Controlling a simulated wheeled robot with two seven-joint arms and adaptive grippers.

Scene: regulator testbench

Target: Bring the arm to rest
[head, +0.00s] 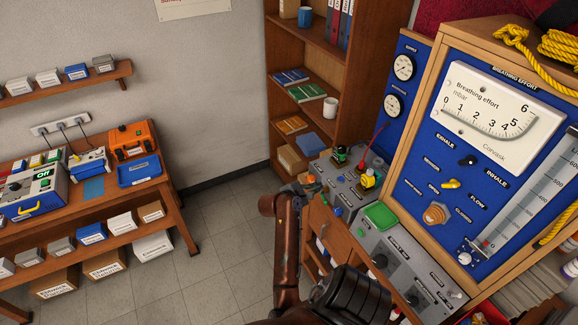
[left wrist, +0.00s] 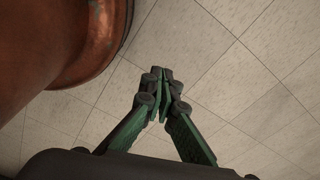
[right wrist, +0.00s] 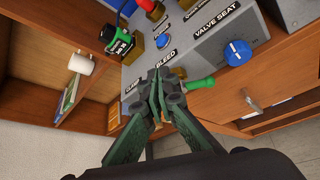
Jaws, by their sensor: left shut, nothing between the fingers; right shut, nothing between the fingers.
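My right arm (head: 287,250) rises from the bottom of the head view, and its gripper (head: 309,186) is at the left edge of the grey bench panel. In the right wrist view the right gripper (right wrist: 158,78) is shut and empty, its fingertips in front of the BLEED label. A green handle (right wrist: 202,84) sticks out just right of the fingertips; I cannot tell whether they touch. My left gripper (left wrist: 160,78) is shut and empty above the tiled floor in the left wrist view. It is not visible in the head view.
The grey panel (right wrist: 270,25) has a blue VALVE SEAT knob (right wrist: 238,52) and a black-and-green part (right wrist: 119,41). A blue gauge board (head: 410,190) stands right. A bookshelf (head: 272,60) is behind, and a workbench (head: 175,190) is left. Floor (head: 215,250) between is clear.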

